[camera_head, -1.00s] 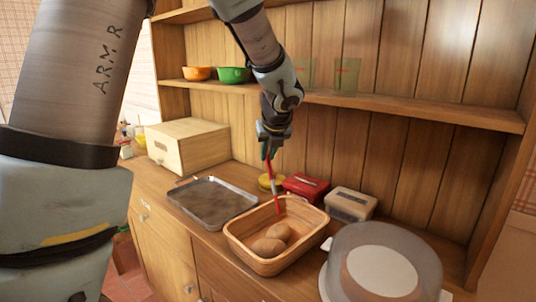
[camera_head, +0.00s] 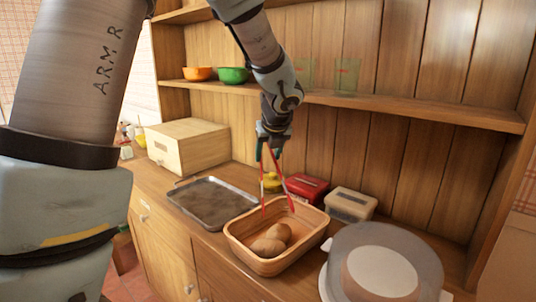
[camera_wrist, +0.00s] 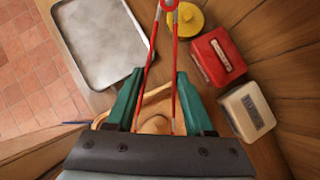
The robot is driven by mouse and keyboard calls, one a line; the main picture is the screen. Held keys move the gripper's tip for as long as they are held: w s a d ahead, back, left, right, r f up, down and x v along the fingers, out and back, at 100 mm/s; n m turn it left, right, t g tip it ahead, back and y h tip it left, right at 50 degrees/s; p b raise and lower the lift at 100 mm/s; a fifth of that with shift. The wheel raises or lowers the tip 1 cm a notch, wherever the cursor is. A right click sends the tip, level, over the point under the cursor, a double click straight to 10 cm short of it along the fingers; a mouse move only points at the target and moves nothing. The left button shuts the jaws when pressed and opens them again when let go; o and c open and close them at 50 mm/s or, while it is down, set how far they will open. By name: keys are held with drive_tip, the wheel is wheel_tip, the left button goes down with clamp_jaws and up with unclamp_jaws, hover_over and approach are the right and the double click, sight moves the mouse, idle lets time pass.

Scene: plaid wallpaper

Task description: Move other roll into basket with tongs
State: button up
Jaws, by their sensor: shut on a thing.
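My gripper (camera_head: 270,146) is above the back part of the wooden basket and is shut on the red tongs (camera_head: 282,181). The tongs hang down with their two arms spread in a V over the basket, with nothing between the tips. The wooden basket (camera_head: 238,248) stands on the counter. Two brown rolls (camera_head: 268,247) lie in it, touching or close together. The wrist view shows the green gripper fingers (camera_wrist: 158,74) on both sides, the red tongs (camera_wrist: 149,62) between them, and part of the basket (camera_wrist: 157,94) and a roll (camera_wrist: 155,125) below.
A bare metal tray (camera_head: 190,207) lies left of the basket. A red box (camera_head: 306,187), a cream box (camera_head: 350,204) and a yellow lidded pot (camera_head: 271,182) stand behind. A round lidded container (camera_head: 383,262) is at the right. A shelf (camera_head: 420,108) with bowls crosses above.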

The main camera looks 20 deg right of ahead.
drive_tip(key=shift+r, duration=0.1)
wheel_tip(320, 180, up, 10)
drive_tip(key=p, duration=1)
